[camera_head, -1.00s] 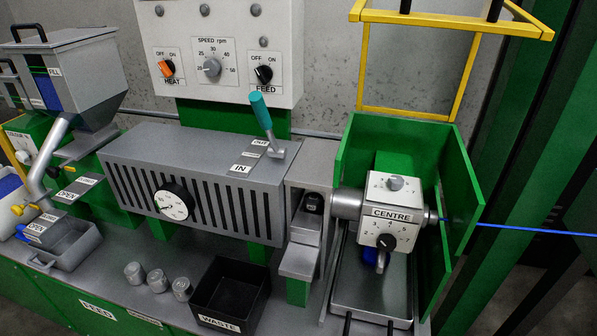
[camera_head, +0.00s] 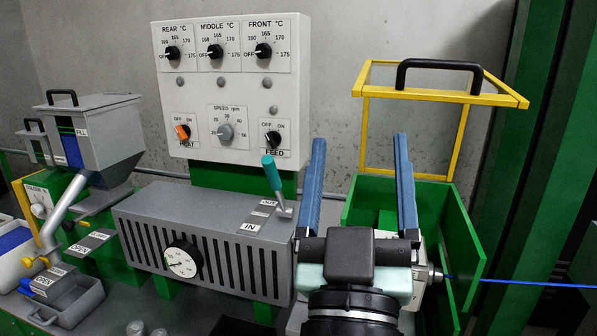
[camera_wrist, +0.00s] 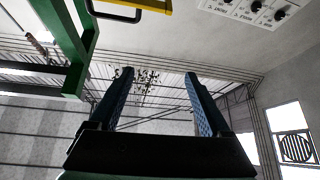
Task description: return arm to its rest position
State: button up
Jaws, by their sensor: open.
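My gripper (camera_head: 359,150) is in the head view, at the lower right of centre, in front of the machine. Its two blue fingers point up and stand wide apart with nothing between them. In the wrist view my gripper (camera_wrist: 158,75) is also open and empty, with the ceiling behind it. My gripper and wrist hide most of the grey die block (camera_head: 432,270) and the tray below it. The blue cable (camera_head: 530,283) runs out of the block to the right.
The green guard box (camera_head: 462,240) stands close behind and right of my gripper, with its yellow-framed lid (camera_head: 440,95) raised. The grey barrel cover (camera_head: 205,235) with a teal-handled lever (camera_head: 272,174) is to the left. The control panel (camera_head: 232,90) is above it.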

jog(key=s+a+r+t+y+p, duration=0.1)
jog(key=s+a+r+t+y, duration=0.2)
jog(key=r, duration=0.5)
jog(key=s+a+r+y, duration=0.1)
jog(key=s+a+r, duration=0.2)
jog(key=s+r, duration=0.3)
notch_tip(320, 180, up, 12)
jog(key=w+p, duration=0.1)
jog(key=p, duration=1)
jog(key=shift+d+p, duration=0.15)
jog(key=shift+p, duration=0.2)
jog(key=shift+w, duration=0.1)
